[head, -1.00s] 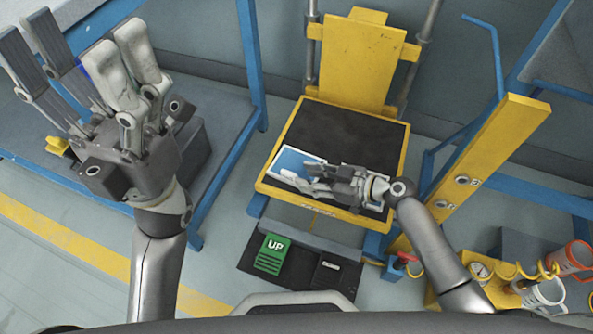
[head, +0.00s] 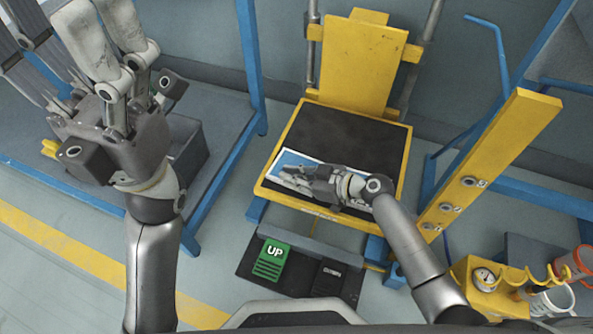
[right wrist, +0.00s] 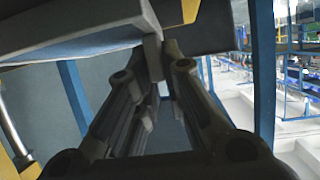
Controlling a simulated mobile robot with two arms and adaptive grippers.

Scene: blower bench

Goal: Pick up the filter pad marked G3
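A flat sheet-like piece with a blue face and white border (head: 285,160) lies at the front of the black platform top (head: 345,138). It may be the filter pad; no G3 mark is readable. My right gripper (head: 290,178) reaches over it from the right and hides much of it. In the right wrist view, its fingers (right wrist: 160,50) come close together beside a pale-edged slab (right wrist: 80,42). I cannot tell whether they grip it. My left gripper (head: 62,35) is raised at upper left, open and empty, with its fingertips partly out of view.
A yellow post (head: 490,160) stands right of the yellow-framed platform. A gauge unit (head: 487,280) and cups (head: 548,300) are at lower right. A green UP pedal (head: 271,262) is on the floor. A blue-framed bench (head: 225,95) with a grey bin (head: 188,150) is at left.

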